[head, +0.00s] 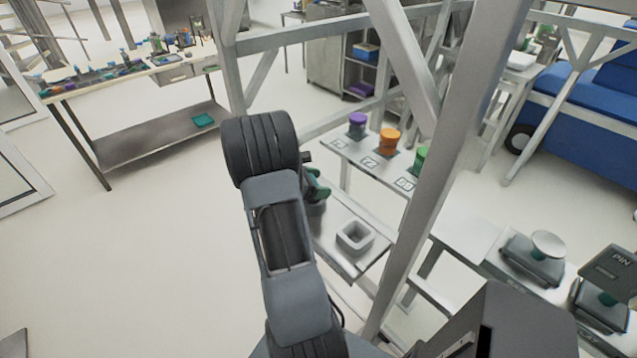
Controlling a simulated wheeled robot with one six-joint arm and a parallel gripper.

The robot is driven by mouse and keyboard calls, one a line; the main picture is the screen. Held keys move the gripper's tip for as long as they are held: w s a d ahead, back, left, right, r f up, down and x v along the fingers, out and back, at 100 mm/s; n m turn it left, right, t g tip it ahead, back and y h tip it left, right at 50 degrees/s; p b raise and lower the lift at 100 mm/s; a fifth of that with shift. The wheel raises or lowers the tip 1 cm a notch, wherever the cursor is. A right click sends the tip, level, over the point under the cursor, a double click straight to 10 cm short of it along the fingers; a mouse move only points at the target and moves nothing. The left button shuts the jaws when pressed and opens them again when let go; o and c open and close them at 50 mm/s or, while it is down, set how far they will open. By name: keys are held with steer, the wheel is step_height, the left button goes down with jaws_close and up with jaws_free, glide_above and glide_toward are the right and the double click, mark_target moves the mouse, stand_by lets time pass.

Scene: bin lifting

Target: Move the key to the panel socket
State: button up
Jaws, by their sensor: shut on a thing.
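My gripper (317,187) shows just right of my arm's wrist, over the small table with the grey box, and is mostly hidden by the arm. It is shut on a green thing (320,190), of which only a part shows; I cannot tell whether it is the key. No key can be made out elsewhere. A dark panel marked "PIN" (617,268) stands at the right edge; no socket can be made out on it.
An open grey box (355,237) sits on the small table. Purple (357,124), orange (389,141) and green (420,160) cylinders stand on labelled spots behind it. A white frame post (436,180) rises between the box and the scale (533,258).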

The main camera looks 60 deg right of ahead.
steer(key=o, duration=0.9)
steer(key=shift+o, duration=0.2)
step_height(320, 180, up, 9)
steer(key=p, duration=0.7)
stand_by(1.0)
